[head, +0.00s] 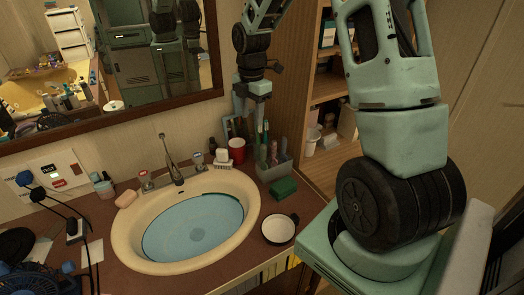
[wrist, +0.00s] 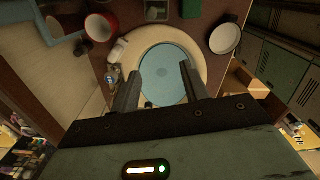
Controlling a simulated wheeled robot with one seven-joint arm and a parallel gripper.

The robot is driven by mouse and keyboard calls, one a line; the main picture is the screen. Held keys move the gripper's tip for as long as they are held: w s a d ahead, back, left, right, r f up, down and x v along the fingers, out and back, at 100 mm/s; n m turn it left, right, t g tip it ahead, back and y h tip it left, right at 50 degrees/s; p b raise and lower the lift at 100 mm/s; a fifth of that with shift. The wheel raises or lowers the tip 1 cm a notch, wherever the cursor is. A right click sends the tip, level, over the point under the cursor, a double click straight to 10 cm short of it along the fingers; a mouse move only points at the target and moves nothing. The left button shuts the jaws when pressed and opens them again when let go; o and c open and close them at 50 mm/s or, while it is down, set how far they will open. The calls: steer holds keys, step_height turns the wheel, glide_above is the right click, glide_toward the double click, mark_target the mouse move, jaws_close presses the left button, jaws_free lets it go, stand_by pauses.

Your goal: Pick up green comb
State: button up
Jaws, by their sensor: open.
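My gripper (head: 250,100) hangs high in front of the back wall, pointing down, open and empty. In the wrist view its two fingers (wrist: 158,82) stand apart, with the sink basin behind them. I cannot clearly make out a comb. A grey holder (head: 278,172) at the right of the counter has several upright items in it. Green, thin upright items (head: 265,130) show behind and beside it, below my gripper; one may be the comb, but they are too small to tell.
The sink (head: 130,240) fills the middle of the counter, with a faucet (head: 174,165) behind it. A red cup (head: 237,149) stands left of the holder, and a white dark-rimmed bowl (head: 278,229) in front. A mirror (head: 110,115) and a shelf unit (head: 292,90) flank my gripper.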

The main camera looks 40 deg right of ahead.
glide_above(262, 145)
steer(key=f, duration=0.1)
steer(key=shift+n, duration=0.4)
steer(key=f+p, duration=0.1)
steer(key=f, duration=0.2)
steer(key=f+p, duration=0.1)
steer(key=f, duration=0.3)
steer(key=f+p, duration=0.1)
steer(key=f, duration=0.2)
steer(key=shift+s+d+f+p, duration=0.1)
steer(key=shift+d+f+p, duration=0.15)
steer(key=shift+p, duration=0.1)
steer(key=shift+a+f+p, duration=0.2)
steer(key=shift+f+p, duration=1.35)
steer(key=shift+f, duration=1.5)
jaws_close()
